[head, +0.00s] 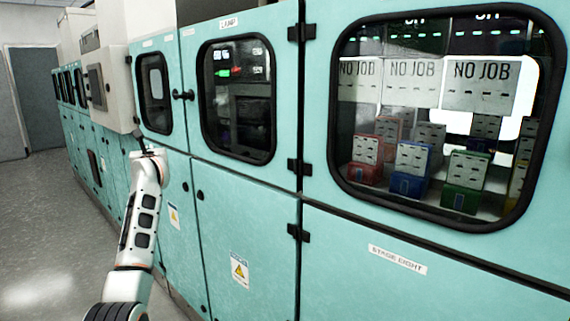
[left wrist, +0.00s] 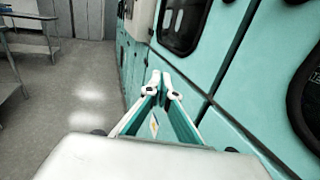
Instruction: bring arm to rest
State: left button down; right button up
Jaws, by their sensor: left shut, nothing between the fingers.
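My left arm (head: 143,215) comes up from the bottom of the head view, white and grey with dark pads. My left gripper (head: 140,136) is at its far end, in front of the teal cabinet row, small and partly hidden by the wrist. In the left wrist view the left gripper (left wrist: 160,80) has its two fingers together at the tips, with nothing between them. It points along the cabinet fronts above the floor; I cannot tell how wide the gap to the doors is. My right gripper is not in view.
Teal cabinets (head: 245,190) with dark windows and black latches run along the right. Red, blue and green modules (head: 411,170) stand behind the near window. The grey floor (head: 40,230) on the left is open. Metal-framed furniture (left wrist: 30,45) stands at the left in the wrist view.

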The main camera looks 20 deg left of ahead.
pick_arm(q)
jog(key=shift+f, duration=0.1)
